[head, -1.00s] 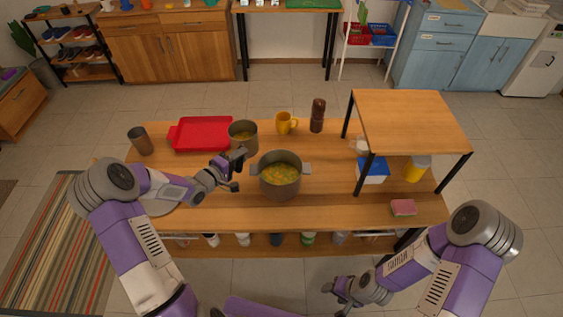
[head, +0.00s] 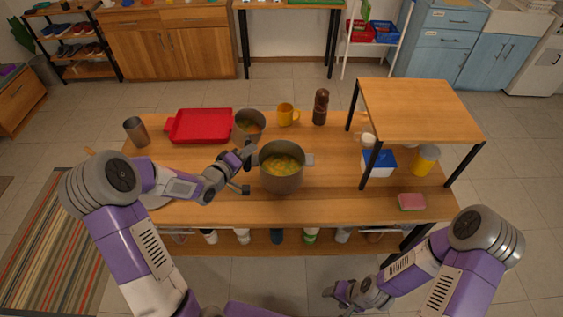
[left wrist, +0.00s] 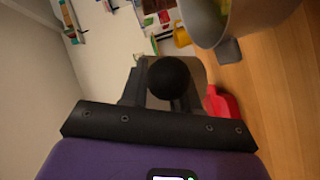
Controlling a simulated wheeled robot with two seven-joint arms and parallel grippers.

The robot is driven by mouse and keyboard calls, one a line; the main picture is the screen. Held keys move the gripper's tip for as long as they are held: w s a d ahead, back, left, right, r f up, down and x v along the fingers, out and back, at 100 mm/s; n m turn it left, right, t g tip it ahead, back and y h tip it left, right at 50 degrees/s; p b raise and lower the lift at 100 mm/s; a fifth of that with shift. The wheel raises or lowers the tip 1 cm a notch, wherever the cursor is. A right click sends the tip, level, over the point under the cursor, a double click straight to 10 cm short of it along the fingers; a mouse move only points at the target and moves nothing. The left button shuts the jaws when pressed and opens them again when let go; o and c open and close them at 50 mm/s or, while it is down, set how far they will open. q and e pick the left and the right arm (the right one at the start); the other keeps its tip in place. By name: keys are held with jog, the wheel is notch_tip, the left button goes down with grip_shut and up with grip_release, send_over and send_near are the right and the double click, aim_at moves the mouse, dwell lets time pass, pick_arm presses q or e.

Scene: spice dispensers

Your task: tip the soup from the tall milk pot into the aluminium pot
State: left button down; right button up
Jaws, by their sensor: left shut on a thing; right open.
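The tall milk pot (head: 246,138) is a grey pot with orange-yellow soup inside, just behind and left of the aluminium pot. My left gripper (head: 246,160) is shut on its dark handle; the handle's round end shows in the left wrist view (left wrist: 166,78). The milk pot looks slightly tilted, and I cannot tell its exact height above the table. The wider aluminium pot (head: 281,181) stands upright on the table with yellow soup in it. Part of it shows at the top of the left wrist view (left wrist: 262,22). My right gripper (head: 345,291) is open and empty in front of the table.
At right, a raised wooden shelf (head: 420,110) covers a white-and-blue box and a yellow container. A sponge (head: 412,202) lies front right.

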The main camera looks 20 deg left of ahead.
pick_arm(q)
jog(key=shift+d+m+b, duration=0.7)
jog(key=shift+b, duration=0.5)
jog(key=f+m+b, duration=0.1)
jog(key=b, duration=0.1)
jog(key=d+y+b, duration=0.1)
jog(key=b, duration=0.1)
jog(key=shift+s+d+f+m, duration=0.25)
jog(key=shift+s+f+m, duration=0.05)
jog(key=shift+f+m, duration=0.1)
